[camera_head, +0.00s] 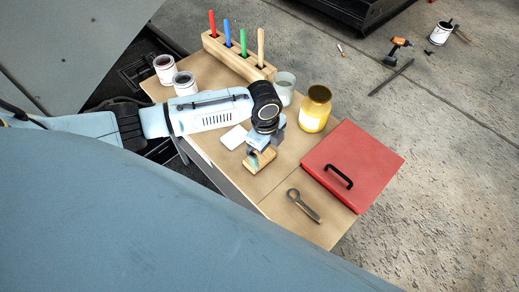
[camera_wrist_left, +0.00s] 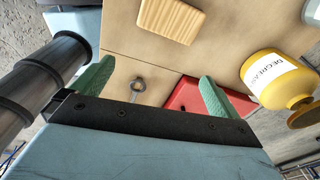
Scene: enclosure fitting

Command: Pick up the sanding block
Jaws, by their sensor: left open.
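The sanding block (camera_head: 262,161) is a pale wooden block on the tabletop, partly hidden by my left gripper in the head view. In the left wrist view the block (camera_wrist_left: 171,18) lies at the top, beyond the fingertips and apart from them. My left gripper (camera_head: 258,149) is above or close to the block in the head view; the exact gap is hard to tell. In the left wrist view its two green-padded fingers (camera_wrist_left: 155,72) are spread wide with nothing between them. My right gripper is not in view.
The front tabletop is fairly clear.

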